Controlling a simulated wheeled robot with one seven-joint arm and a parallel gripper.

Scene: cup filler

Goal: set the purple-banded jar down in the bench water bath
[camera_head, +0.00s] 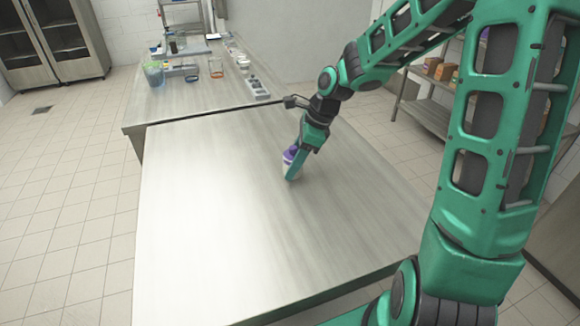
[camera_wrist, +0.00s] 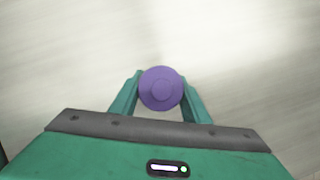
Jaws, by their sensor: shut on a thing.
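The purple-banded jar (camera_head: 289,154) is at my gripper (camera_head: 294,168), over the bare near table. In the wrist view its round purple top (camera_wrist: 161,89) sits between the two green fingers of my gripper (camera_wrist: 160,80), which are shut on it. The jar looks upright; its lower part is mostly hidden by the fingers in the head view. I cannot tell whether its base touches the table. I cannot surely make out the water bath among the small things on the far bench.
The near table (camera_head: 210,220) is clear. A shelf with boxes (camera_head: 432,66) stands at right.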

